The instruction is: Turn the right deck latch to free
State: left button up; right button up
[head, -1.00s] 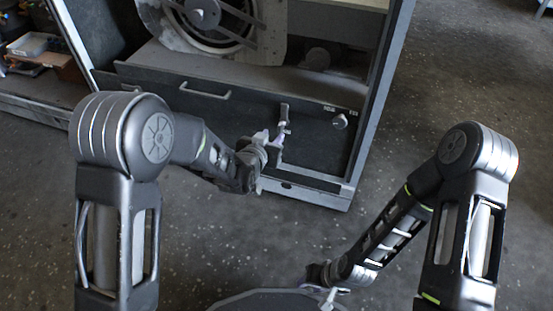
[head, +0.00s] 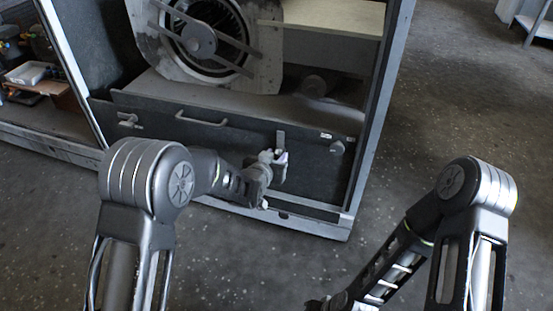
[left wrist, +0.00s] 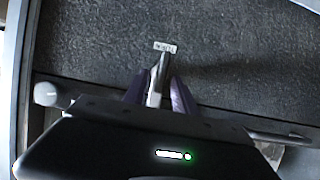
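The right deck latch (head: 281,138) is a small metal lever on the dark front panel of the deck, right of the bar handle. My left gripper (head: 274,158) is at the latch in the head view, fingers apart on either side of the lever. No firm contact can be made out. My right gripper (head: 316,303) is low at the bottom edge, far from the panel, its fingers too small and cut off to read.
A left latch (head: 128,119) and a bar handle (head: 203,120) are on the same panel. A round knob (head: 337,147) is right of the latch, close to the cabinet's side post (head: 378,100). The blower (head: 202,38) stands above the deck.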

pick_arm(q)
jog(key=shift+w+d+f, duration=0.15)
jog(key=shift+w+f, duration=0.05)
jog(key=shift+w, duration=0.25)
jog(key=shift+c, duration=0.2)
grip_shut()
dwell(0.9)
